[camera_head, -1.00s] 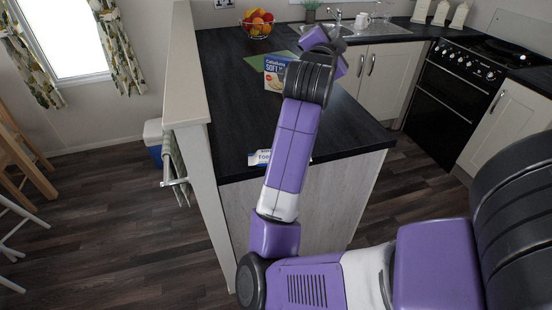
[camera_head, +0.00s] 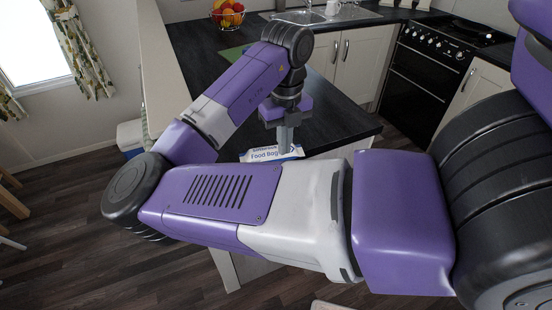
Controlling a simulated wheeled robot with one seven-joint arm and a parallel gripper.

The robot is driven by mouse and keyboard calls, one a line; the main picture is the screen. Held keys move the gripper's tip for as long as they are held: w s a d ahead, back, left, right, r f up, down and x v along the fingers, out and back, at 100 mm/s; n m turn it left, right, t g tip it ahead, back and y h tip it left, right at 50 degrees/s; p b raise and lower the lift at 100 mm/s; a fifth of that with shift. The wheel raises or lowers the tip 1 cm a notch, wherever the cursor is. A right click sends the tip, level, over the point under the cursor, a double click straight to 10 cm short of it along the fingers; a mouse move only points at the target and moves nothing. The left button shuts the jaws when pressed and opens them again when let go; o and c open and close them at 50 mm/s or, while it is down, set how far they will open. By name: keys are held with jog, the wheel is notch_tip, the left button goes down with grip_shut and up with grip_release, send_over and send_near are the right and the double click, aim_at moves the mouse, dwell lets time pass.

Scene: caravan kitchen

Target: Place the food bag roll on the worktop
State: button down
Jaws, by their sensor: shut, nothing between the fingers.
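The food bag roll (camera_head: 260,154), a white and blue pack lettered "Food Bag", lies at the near edge of the dark worktop (camera_head: 335,122). My gripper (camera_head: 286,150) points down at the right part of the pack. Its fingers look closed together with nothing held between them. They overlap the pack in the picture, and I cannot tell whether they touch it. My forearm covers part of the worktop behind.
A fruit bowl (camera_head: 228,14) and a green board (camera_head: 233,52) are on the worktop's far part. The sink (camera_head: 318,16) is at the back, the black cooker (camera_head: 430,70) at the right. A blue and white bin (camera_head: 130,138) stands on the floor left of the unit.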

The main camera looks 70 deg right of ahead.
aim_at(277, 161)
jog(key=shift+w+d+f+p, duration=0.35)
jog(key=shift+w+d+f, duration=0.15)
jog(key=shift+f, duration=1.15)
jog(key=shift+w+d+f+p, duration=0.35)
jog(key=shift+d+f, duration=0.2)
jog(key=shift+f, duration=1.15)
jog(key=shift+w+d+f+p, duration=0.35)
jog(key=shift+w+d+f, duration=0.15)
jog(key=shift+f, duration=1.15)
